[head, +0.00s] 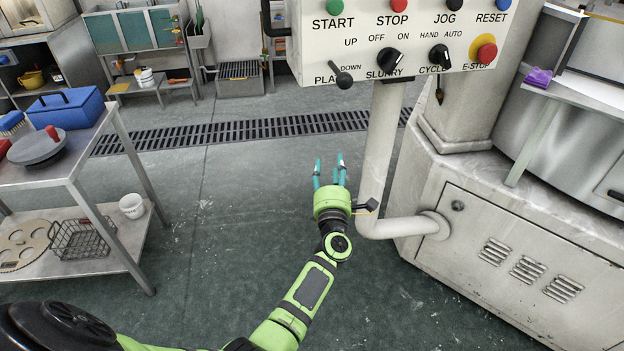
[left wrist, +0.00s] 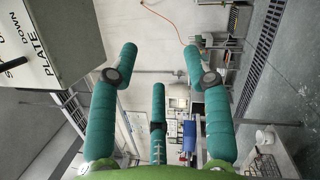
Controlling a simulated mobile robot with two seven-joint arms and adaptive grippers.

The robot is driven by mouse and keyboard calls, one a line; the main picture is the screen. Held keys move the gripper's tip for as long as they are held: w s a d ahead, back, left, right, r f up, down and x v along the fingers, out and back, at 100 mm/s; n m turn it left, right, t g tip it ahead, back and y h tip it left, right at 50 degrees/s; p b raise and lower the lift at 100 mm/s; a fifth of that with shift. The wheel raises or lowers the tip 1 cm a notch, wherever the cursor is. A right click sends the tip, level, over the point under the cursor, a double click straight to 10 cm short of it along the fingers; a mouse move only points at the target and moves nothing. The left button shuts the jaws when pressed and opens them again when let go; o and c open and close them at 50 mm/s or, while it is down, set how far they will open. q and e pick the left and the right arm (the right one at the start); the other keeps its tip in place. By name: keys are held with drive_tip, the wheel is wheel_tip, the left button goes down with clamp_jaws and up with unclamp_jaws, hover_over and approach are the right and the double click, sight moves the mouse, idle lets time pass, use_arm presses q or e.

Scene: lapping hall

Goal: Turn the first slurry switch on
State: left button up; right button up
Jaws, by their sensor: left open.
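The slurry switch (head: 389,60) is a black rotary knob on the white control panel (head: 310,60), with OFF and ON printed above it. Its white pointer mark looks tilted toward the upper right, but the exact setting is too small to tell. My left gripper (head: 329,168) is open and empty, below and left of the panel and left of the grey pipe, clear of the switch. In the left wrist view its teal fingers (left wrist: 160,58) are spread apart, and the panel (left wrist: 70,30) shows at upper left with PLATE and DOWN lettering. My right gripper is out of view.
The plate lever (head: 342,78) hangs left of the slurry switch; the cycle knob (head: 439,57) and E-stop (head: 485,52) are to its right. A grey pipe (head: 380,140) runs down below the panel. A steel cart (head: 75,175) stands left. The floor between is clear.

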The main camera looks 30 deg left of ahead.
use_arm(q)
drive_tip(key=f, duration=0.1)
drive_tip(key=f+m, duration=0.1)
drive_tip(key=s+f+m+h, duration=0.1)
drive_tip(key=shift+s+a+f, duration=0.1)
drive_tip(key=shift+a, duration=0.2)
drive_tip(key=s+d+f+m+g+h, duration=0.25)
drive_tip(key=s+f+m, duration=0.3)
drive_tip(key=f, duration=0.45)
drive_tip(key=s+d+f+m+g+h, duration=0.25)
drive_tip(key=s+f+m, duration=0.3)
drive_tip(key=f, duration=0.45)
drive_tip(key=s+d+f+m+g+h, duration=0.1)
drive_tip(key=s+d+f+m+h, duration=0.15)
drive_tip(key=s+f+m, duration=0.55)
drive_tip(key=s+a+f+m+g, duration=0.1)
drive_tip(key=s+f+m+g, duration=0.2)
drive_tip(key=s, duration=0.9)
drive_tip(key=s+a+f+m+g, duration=0.2)
drive_tip(key=s+f+g, duration=0.2)
drive_tip(key=s+f, duration=0.6)
drive_tip(key=s+a+f+m+g, duration=0.2)
drive_tip(key=s+f, duration=0.4)
drive_tip(key=s, duration=0.9)
drive_tip(key=shift+f+m+g, duration=0.2)
drive_tip(key=shift+m+g, duration=0.6)
drive_tip(key=shift+g, duration=0.1)
drive_tip(key=shift+d, duration=0.1)
